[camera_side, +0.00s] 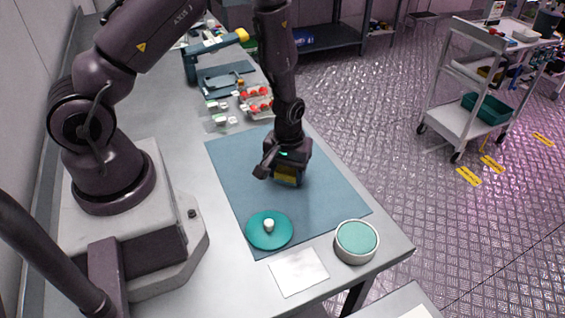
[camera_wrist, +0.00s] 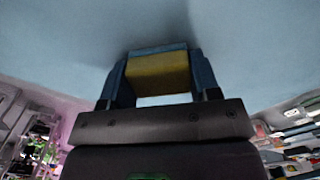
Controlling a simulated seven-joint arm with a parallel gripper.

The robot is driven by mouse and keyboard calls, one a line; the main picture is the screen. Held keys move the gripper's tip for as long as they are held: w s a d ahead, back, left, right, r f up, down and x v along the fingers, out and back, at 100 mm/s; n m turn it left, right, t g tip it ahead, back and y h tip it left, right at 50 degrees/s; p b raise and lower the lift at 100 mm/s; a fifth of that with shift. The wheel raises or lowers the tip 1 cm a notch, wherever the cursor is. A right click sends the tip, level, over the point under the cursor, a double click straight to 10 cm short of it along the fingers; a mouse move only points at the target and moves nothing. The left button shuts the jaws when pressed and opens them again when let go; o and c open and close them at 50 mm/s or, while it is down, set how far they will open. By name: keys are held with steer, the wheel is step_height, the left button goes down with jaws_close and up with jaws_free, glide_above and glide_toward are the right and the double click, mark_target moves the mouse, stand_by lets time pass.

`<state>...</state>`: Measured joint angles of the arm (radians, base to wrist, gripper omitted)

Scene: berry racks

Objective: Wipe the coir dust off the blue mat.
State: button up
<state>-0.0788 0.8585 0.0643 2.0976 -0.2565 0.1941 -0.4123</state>
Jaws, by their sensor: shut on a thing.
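The blue mat (camera_side: 322,205) lies on the grey bench and fills most of the wrist view (camera_wrist: 60,40). My gripper (camera_side: 287,176) is over the middle of the mat, pointing down. It is shut on a yellow sponge (camera_side: 285,177) with a blue-grey face, which also shows between the two blue fingers in the wrist view (camera_wrist: 157,72). The sponge is at or very near the mat; I cannot tell if it touches. No coir dust can be made out on the visible mat. The part under my gripper is hidden.
A teal lid (camera_side: 258,236) with a white knob sits on the mat's near left corner. A round tin (camera_side: 356,243) with a teal top stands by the near right corner. A white sheet (camera_side: 298,271) lies in front. Punnets of red berries (camera_side: 256,104) stand beyond the mat.

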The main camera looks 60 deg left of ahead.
mark_target(300, 189)
steer(key=shift+d, duration=2)
steer(key=shift+a, duration=5.4)
steer(key=shift+w+a, duration=0.15)
steer(key=shift+a, duration=0.05)
steer(key=shift+w, duration=0.4)
steer(key=shift+d, duration=5.65)
steer(key=shift+a, duration=5.5)
steer(key=shift+a+r, duration=0.1)
steer(key=shift+a, duration=0.05)
step_height(300, 189, up, 8)
